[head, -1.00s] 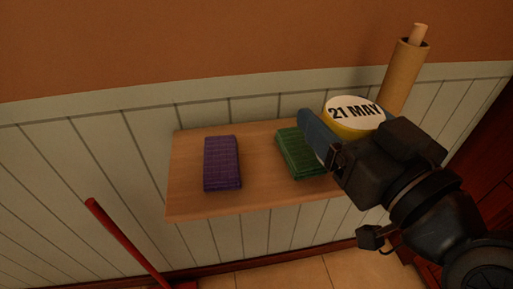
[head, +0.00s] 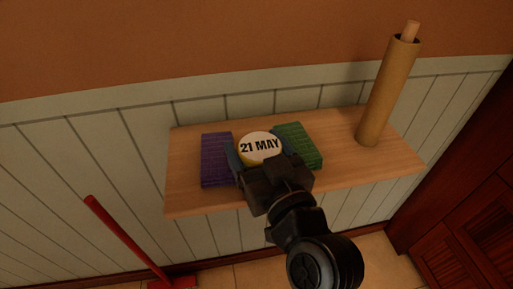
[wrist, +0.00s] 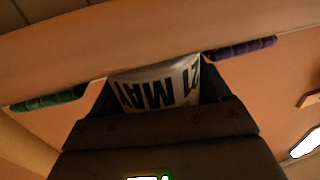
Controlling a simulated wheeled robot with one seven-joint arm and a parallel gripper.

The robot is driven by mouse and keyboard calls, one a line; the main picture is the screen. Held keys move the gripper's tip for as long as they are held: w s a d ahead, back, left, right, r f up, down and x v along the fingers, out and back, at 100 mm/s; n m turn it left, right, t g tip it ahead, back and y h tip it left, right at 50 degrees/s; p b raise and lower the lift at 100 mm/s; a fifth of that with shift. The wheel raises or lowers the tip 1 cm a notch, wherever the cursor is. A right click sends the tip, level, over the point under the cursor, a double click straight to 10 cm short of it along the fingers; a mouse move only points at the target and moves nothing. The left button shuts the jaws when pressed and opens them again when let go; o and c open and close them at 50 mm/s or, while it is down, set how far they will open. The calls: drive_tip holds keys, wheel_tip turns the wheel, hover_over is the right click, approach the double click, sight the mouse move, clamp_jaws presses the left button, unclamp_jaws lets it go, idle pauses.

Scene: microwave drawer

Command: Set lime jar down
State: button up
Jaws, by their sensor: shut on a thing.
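The lime jar (head: 260,147) shows a white lid marked "21 MAY" and a sliver of yellow side. My gripper (head: 258,160) is shut on it, one finger on each side. The jar is over the wooden shelf (head: 355,168), in the gap between a purple folded cloth (head: 216,160) and a green folded cloth (head: 299,145). In the wrist view the jar (wrist: 155,85) sits between my fingers, its label upside down. Its base is hidden, so I cannot tell whether it touches the shelf.
A brown cardboard roll (head: 388,90) stands upright at the shelf's right. Bare shelf lies between the green cloth and the roll, and at the right end. A red-handled tool (head: 125,238) leans below the shelf on the left. A dark wooden cabinet (head: 465,220) is at the right.

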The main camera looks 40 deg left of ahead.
drive_tip(key=shift+f, duration=0.15)
drive_tip(key=shift+f, duration=0.15)
drive_tip(key=o, duration=1.1)
drive_tip(key=shift+r, duration=0.3)
drive_tip(key=shift+b+v, duration=1.25)
drive_tip(key=shift+v, duration=4.75)
